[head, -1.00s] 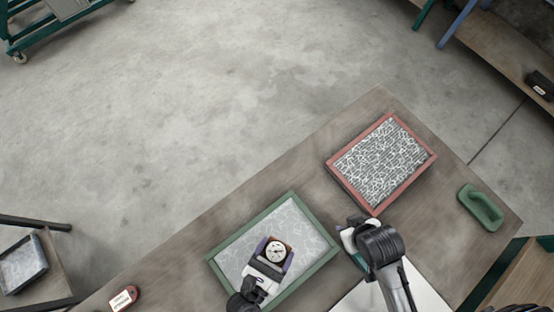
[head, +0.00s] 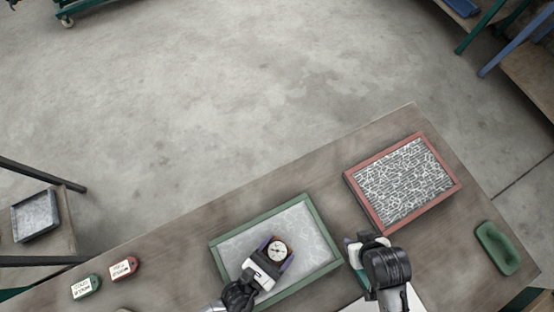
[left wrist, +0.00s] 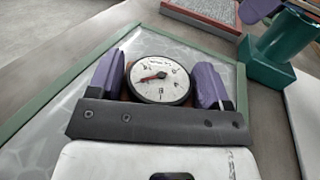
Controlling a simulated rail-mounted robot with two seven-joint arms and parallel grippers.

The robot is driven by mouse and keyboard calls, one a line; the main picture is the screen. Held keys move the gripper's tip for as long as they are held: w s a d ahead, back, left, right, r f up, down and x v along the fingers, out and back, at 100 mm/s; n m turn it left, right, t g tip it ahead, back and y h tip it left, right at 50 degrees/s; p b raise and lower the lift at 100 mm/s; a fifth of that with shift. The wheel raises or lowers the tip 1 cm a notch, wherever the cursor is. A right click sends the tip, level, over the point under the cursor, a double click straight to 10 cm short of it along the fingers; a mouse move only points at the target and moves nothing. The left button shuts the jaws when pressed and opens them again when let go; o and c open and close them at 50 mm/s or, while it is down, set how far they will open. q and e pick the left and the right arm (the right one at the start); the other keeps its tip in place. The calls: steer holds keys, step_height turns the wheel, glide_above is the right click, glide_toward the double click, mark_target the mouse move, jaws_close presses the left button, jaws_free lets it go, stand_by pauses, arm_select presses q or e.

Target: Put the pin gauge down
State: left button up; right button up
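The pin gauge (head: 277,251) has a round white dial in a dark rim with a brown-orange body. My left gripper (head: 273,256) has its purple fingers on both sides of it, over the green-framed panel (head: 330,232). In the left wrist view the dial (left wrist: 160,80) sits between the two fingers, which look shut on it. The gauge's underside is hidden, so I cannot tell whether it touches the panel. My right gripper (head: 357,250) is right of the green frame, at a teal object (left wrist: 283,50); its fingers are mostly hidden.
A red-framed panel (head: 378,216) with dense white fibres lies at the back right. A green dish (head: 498,248) is at the right edge of the table. A red tag (head: 124,268) and a green tag (head: 86,287) lie at the left. Bare table lies between the tags and the green frame.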

mark_target(271, 259)
arm_select(q)
steer(key=o, duration=0.5)
steer(key=shift+c, duration=0.2)
steer(key=shift+r+p, duration=0.25)
steer(key=shift+p, duration=0.15)
steer(key=b+v, duration=0.1)
steer(key=v, duration=0.3)
steer(key=shift+s+a+f, duration=0.1)
steer(key=shift+s+f, duration=0.05)
steer(key=shift+f, duration=0.05)
steer(key=shift+s+a+r, duration=0.1)
steer(key=shift+s+a, duration=0.35)
